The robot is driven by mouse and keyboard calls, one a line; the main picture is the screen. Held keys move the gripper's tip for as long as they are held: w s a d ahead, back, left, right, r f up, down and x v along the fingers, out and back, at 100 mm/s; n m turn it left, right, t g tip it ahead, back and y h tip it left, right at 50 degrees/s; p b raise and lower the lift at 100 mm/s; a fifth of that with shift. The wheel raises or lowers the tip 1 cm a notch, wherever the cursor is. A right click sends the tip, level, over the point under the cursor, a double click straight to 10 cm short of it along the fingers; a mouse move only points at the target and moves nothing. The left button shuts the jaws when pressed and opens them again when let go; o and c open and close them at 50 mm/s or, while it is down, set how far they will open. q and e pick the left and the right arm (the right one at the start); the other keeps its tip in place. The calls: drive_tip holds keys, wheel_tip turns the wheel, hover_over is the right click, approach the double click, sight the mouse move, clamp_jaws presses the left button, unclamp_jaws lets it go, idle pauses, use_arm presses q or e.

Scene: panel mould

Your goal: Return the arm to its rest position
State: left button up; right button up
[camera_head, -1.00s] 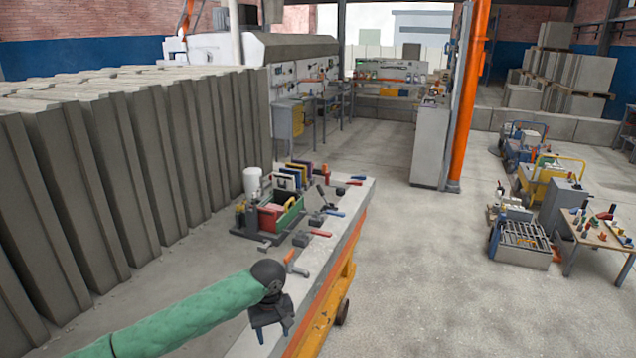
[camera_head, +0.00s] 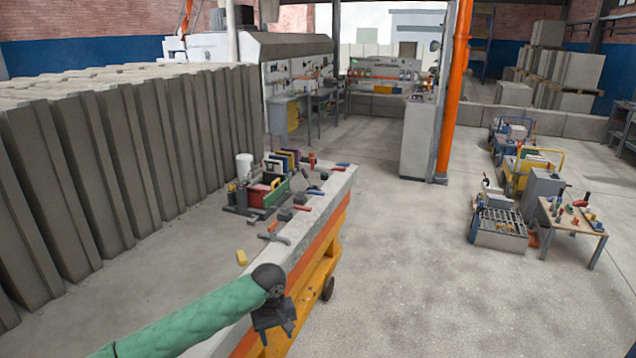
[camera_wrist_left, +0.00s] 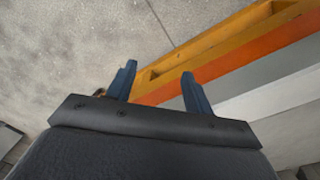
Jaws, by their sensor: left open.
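My left arm in its green sleeve comes in from the lower left of the head view. Its dark left gripper (camera_head: 275,318) hangs at the near edge of the long workbench (camera_head: 312,222), pointing down. In the left wrist view the two blue fingers of the left gripper (camera_wrist_left: 157,88) stand apart with nothing between them. Beyond them are the bench's orange and yellow side and the grey floor. My right gripper is not in these views.
A tool tray (camera_head: 262,197) with a white cup (camera_head: 244,166) and several hand tools stand further along the bench. A yellow block (camera_head: 241,257) lies near my arm. Concrete panels (camera_head: 120,150) line the left.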

use_arm(q)
drive_tip(key=s+f+m+t+h+b, duration=0.1)
drive_tip(key=s+f, duration=0.2)
drive_tip(key=f, duration=0.8)
drive_tip(key=s+d+f+m+h, duration=0.1)
drive_tip(key=s+f, duration=0.2)
drive_tip(key=f, duration=0.7)
drive_tip(key=s+f+m+t+b, duration=0.1)
drive_tip(key=s+f, duration=0.3)
drive_tip(key=f, duration=0.7)
drive_tip(key=s+a+f+m, duration=0.1)
drive_tip(key=s+a+f, duration=0.2)
drive_tip(key=s+f, duration=0.5)
drive_tip(key=s+a+f+m+y+b, duration=0.1)
drive_tip(key=s+a+f, duration=0.2)
drive_tip(key=s+f, duration=0.6)
drive_tip(key=s+a+f+m+y, duration=0.1)
drive_tip(key=s+a+f, duration=0.2)
drive_tip(key=s+f, duration=0.5)
drive_tip(key=s, duration=0.8)
drive_tip(key=shift+s+a+f, duration=0.15)
drive_tip(key=shift+a+f, duration=0.05)
drive_tip(key=shift+f, duration=0.05)
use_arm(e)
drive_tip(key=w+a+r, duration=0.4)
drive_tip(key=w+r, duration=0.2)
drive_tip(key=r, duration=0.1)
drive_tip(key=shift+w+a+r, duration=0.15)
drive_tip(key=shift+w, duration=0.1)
